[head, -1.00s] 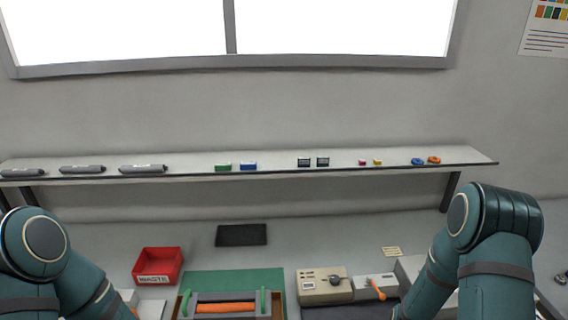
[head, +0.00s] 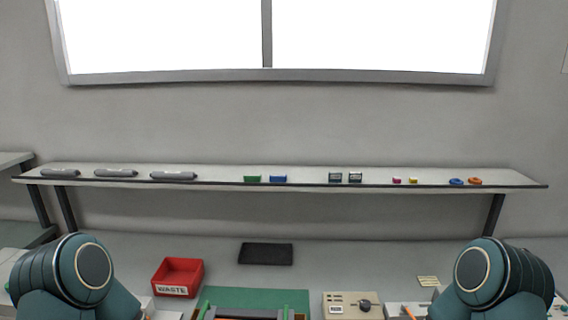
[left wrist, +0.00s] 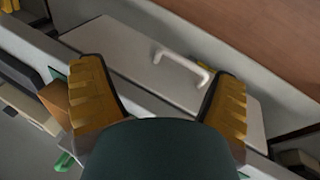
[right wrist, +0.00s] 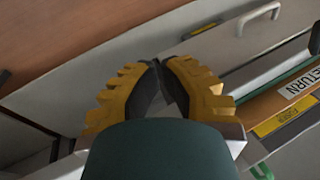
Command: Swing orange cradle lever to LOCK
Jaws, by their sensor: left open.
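A small orange lever (head: 407,312) shows at the bottom edge of the head view, right of a beige box with a dark knob (head: 352,305). Most of it is cut off, and no LOCK marking is readable. A cradle-like fixture with green uprights (head: 286,312) and a strip of orange stands at the bottom centre, also cut off. My left gripper (left wrist: 158,80) is open and empty, above a pale panel with a white handle (left wrist: 182,64). My right gripper (right wrist: 160,68) is shut with its fingertips together and nothing visible between them. Neither gripper shows in the head view.
A red WASTE bin (head: 178,276) and a dark pad (head: 265,253) lie on the bench. A wall shelf (head: 220,182) holds several cartridges and small parts. A RETURN-labelled rim (right wrist: 297,88) and another handle (right wrist: 258,16) show in the right wrist view.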

